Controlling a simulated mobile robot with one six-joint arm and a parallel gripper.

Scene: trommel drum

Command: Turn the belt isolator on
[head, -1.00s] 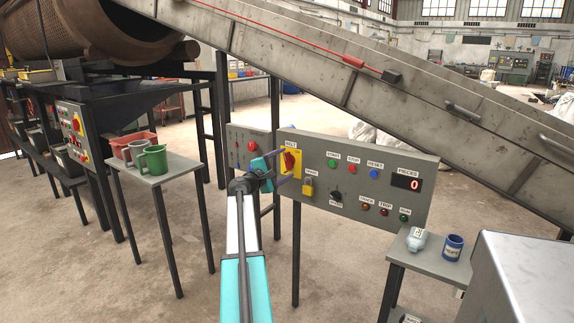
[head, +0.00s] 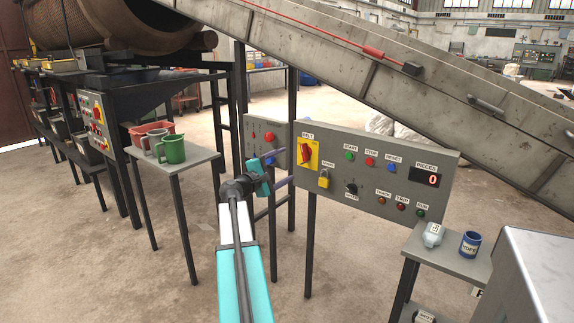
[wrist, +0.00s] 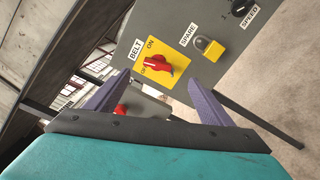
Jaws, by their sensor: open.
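The belt isolator (head: 306,153) is a red rotary handle on a yellow plate at the left end of the grey control panel (head: 375,180). In the wrist view its handle (wrist: 157,66) stands along the plate's upright direction, one end by a label that appears to read OFF; ON is printed to the side. My gripper (head: 280,167) is open and empty, left of and slightly below the isolator in the head view. In the wrist view the handle appears between and beyond the two purple fingers, apart from them.
A yellow padlock (head: 324,179) hangs below the isolator, by the SPARE label. A second panel (head: 263,140) with red controls stands behind my gripper. A small table (head: 200,160) with mugs is at left; a stand (head: 440,255) with containers is at right. The conveyor slopes above the panel.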

